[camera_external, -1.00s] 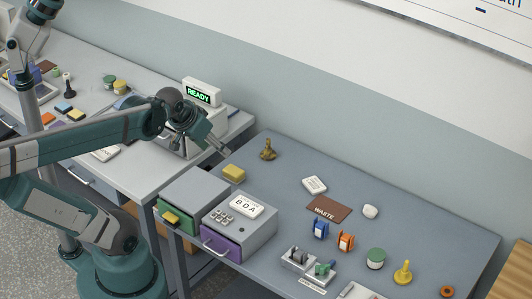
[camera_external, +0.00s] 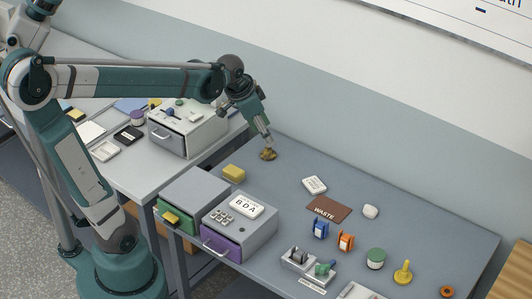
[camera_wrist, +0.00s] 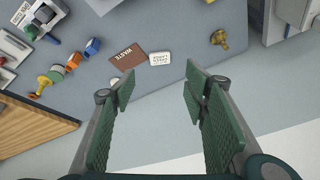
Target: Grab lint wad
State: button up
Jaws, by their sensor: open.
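The lint wad (camera_external: 370,211) is a small whitish lump on the grey table, just right of the brown WASTE mat (camera_external: 328,208). In the wrist view a small pale bit beside the left finger looks like the lint wad (camera_wrist: 114,80), partly hidden by that finger. My gripper (camera_external: 268,141) is open and empty, well to the left of the wad, and overlaps the top of a brass-coloured piece (camera_external: 268,155) in the external view. The open jaws (camera_wrist: 158,92) have nothing between them in the wrist view.
A white labelled block (camera_external: 314,185) lies beside the mat. Table behind the mat is clear.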

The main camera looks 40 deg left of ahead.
jog(key=w+d+f+m+g, duration=0.1)
jog(key=w+d+f+m, duration=0.2)
jog(key=w+d, duration=0.45)
jog(key=m+g+p, duration=0.2)
jog(key=m+g, duration=0.1)
jog(key=m, duration=0.5)
send_near(370, 207)
jog(key=shift+w+a+f, duration=0.1)
jog(key=shift+a+f, duration=0.35)
jog(key=shift+d+f+m+g, duration=0.3)
jog(key=shift+d+f, duration=0.15)
jog(key=shift+f, duration=0.05)
jog(key=shift+d+f, duration=0.15)
jog(key=shift+f, duration=1.15)
jog(key=shift+w+d+f+b, duration=0.1)
jog(key=shift+d+f+b, duration=0.15)
jog(key=shift+f, duration=1.05)
jog(key=shift+w+d+f+b, duration=0.1)
jog(key=shift+d+f+b, duration=0.1)
jog(key=shift+f, duration=1.1)
